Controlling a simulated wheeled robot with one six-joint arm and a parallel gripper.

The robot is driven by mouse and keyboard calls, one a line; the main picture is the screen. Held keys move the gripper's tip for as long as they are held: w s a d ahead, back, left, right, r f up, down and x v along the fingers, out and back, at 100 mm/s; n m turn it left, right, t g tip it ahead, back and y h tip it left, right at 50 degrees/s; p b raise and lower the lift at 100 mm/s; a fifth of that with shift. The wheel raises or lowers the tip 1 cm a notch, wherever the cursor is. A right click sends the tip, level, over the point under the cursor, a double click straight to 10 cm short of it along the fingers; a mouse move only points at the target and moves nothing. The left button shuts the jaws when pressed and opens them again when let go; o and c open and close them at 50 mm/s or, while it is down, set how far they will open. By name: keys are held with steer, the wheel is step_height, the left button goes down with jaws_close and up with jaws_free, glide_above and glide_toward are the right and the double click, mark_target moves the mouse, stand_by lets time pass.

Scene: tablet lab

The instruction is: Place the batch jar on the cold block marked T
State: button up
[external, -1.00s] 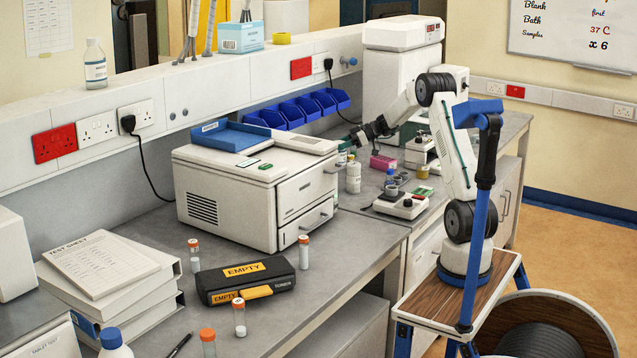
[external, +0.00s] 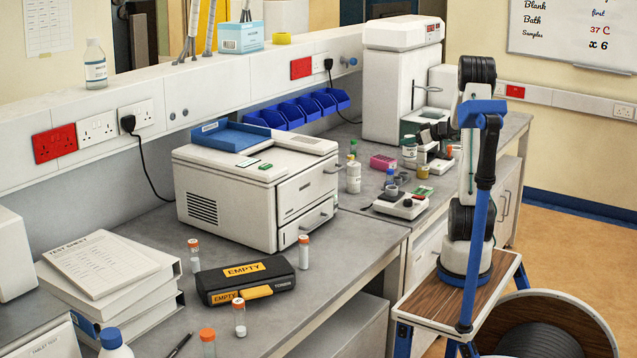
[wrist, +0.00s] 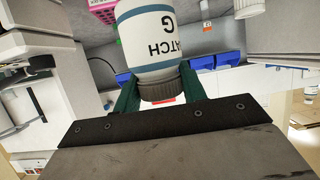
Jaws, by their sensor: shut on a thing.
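The batch jar (wrist: 150,40) is white with a dark ribbed lid, and its label reads "ATCH" and "G" in the wrist view. My gripper (wrist: 158,85) is shut on it, with the green fingers on both sides of the lid. In the external view the jar (external: 409,152) hangs at my gripper (external: 412,140), above the back bench beside the pink rack. I cannot make out a block marked T.
A white lidded jar (external: 353,178) and a pink rack (external: 383,163) stand nearby on the bench. A tall white instrument (external: 390,95) rises behind the arm. A large white printer-like machine (external: 250,190) stands left, with blue bins (external: 300,108) along the wall.

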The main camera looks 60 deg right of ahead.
steer(key=shift+w+d+f, duration=0.95)
steer(key=shift+w+d, duration=0.65)
steer(key=shift+w, duration=0.55)
steer(key=shift+w+d+f, duration=0.9)
steer(key=shift+w+d, duration=0.65)
steer(key=shift+w, duration=0.6)
steer(key=shift+w+d+f, duration=0.95)
steer(key=shift+w+d, duration=0.65)
steer(key=shift+w, duration=0.55)
steer(key=shift+f, duration=0.2)
steer(key=o, duration=1)
steer(key=shift+r, duration=0.1)
